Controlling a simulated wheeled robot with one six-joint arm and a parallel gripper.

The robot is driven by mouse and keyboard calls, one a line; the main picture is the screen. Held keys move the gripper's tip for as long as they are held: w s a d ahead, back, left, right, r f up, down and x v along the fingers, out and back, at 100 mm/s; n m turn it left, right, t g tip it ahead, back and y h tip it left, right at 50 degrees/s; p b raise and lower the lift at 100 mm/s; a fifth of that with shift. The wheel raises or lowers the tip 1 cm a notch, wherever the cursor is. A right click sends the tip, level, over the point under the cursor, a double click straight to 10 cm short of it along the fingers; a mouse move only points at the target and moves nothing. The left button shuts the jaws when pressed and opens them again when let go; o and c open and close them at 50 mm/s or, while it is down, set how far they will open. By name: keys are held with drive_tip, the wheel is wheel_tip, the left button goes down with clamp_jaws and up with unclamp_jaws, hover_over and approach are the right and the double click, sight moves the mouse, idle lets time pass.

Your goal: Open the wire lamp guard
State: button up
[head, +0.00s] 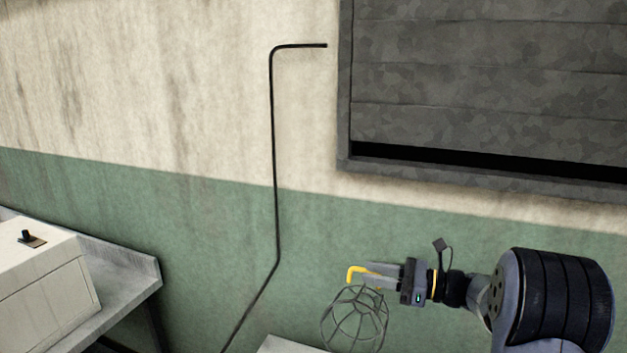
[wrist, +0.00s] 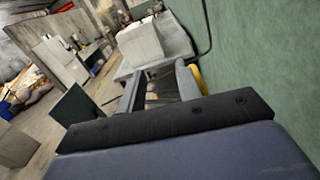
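The wire lamp guard (head: 355,320) is a round cage of thin grey wires, low in the head view in front of the green wall. A bent yellow piece (head: 356,271) shows just above it, beside my fingertips. My gripper (head: 374,277) points left, right above the cage. In the wrist view the two fingers of my gripper (wrist: 160,84) stand apart, and I see nothing clearly held between them. A bit of yellow (wrist: 201,78) shows outside the right finger there. I cannot tell whether a finger touches the yellow piece or the cage.
A black pipe (head: 274,150) runs down the wall. A grey shuttered frame (head: 345,100) is at upper right. A white box (head: 45,275) stands on a metal bench (head: 125,285) at left. Close by the guard, the green wall (wrist: 260,60) fills the right of the wrist view.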

drive_tip(key=p+v, duration=0.1)
drive_tip(key=v, duration=0.6)
drive_tip(key=shift+m, duration=0.6)
drive_tip(key=w+a, duration=0.2)
drive_tip(key=a, duration=0.1)
drive_tip(key=w+a+f+b, duration=0.1)
drive_tip(key=w+a, duration=0.1)
drive_tip(key=w+a+f, duration=0.1)
drive_tip(key=w+a, duration=0.1)
drive_tip(key=a, duration=0.1)
drive_tip(key=shift+w+a+f+b, duration=0.2)
drive_tip(key=shift+a+b, duration=0.1)
drive_tip(key=shift+b, duration=0.1)
drive_tip(key=d, duration=0.1)
drive_tip(key=d+f, duration=0.1)
drive_tip(key=d, duration=0.1)
drive_tip(key=shift+d, duration=0.15)
drive_tip(key=p+v, duration=0.2)
drive_tip(key=v, duration=0.5)
drive_tip(key=s+a+r+n+t+h+p, duration=0.1)
drive_tip(key=s+a+r+n+h, duration=0.2)
drive_tip(key=s+r+n+h, duration=0.25)
drive_tip(key=r+b+x, duration=0.1)
drive_tip(key=x, duration=0.6)
drive_tip(key=shift+a+n+t, duration=0.3)
drive_tip(key=shift+a+n, duration=0.15)
